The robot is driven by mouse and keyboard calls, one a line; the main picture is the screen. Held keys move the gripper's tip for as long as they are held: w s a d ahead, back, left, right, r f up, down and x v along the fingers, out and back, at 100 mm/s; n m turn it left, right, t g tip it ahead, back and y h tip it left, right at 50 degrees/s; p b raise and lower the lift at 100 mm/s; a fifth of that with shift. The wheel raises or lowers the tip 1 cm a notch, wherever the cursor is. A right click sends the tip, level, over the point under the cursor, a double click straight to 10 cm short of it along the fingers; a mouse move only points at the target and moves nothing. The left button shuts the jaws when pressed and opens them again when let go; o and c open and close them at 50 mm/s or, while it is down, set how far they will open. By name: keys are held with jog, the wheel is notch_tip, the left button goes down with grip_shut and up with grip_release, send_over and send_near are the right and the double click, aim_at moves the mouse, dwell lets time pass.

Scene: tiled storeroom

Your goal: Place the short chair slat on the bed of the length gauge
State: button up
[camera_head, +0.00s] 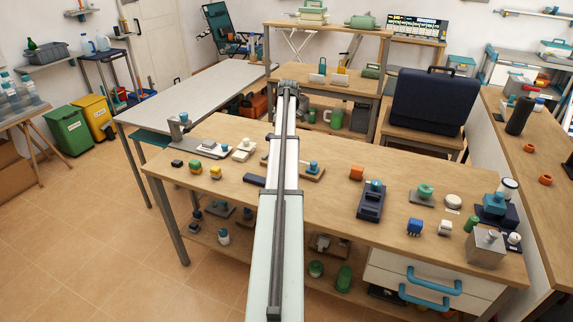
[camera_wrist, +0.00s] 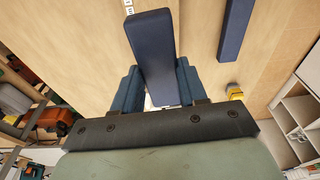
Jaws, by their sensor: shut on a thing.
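My gripper (camera_wrist: 155,85) is shut on a dark blue chair slat (camera_wrist: 152,45) in the wrist view, with one blue finger on each side. The slat points away from the gripper over the wooden bench. A second dark blue slat (camera_wrist: 235,30) lies on the bench to the right; a dark slat also shows in the head view (camera_head: 254,181), left of my arm. I cannot tell which slat is shorter. A white strip with dark marks (camera_wrist: 128,6) shows beyond the held slat, perhaps part of the length gauge. My arm hides the gripper in the head view.
On the bench (camera_head: 330,210), a wooden-based device with a blue knob (camera_head: 313,169) is partly behind my arm. Small yellow (camera_head: 215,172) and green blocks stand left. Bare wood lies between them.

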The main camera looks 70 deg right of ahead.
jog(key=shift+a+f, duration=0.1)
jog(key=shift+f, duration=4.9)
jog(key=shift+f, duration=0.15)
jog(key=o, duration=1.2)
jog(key=r, duration=0.4)
jog(key=s+r, duration=0.1)
jog(key=r, duration=0.3)
jog(key=s+r, duration=0.1)
jog(key=r, duration=0.3)
jog(key=shift+r, duration=0.1)
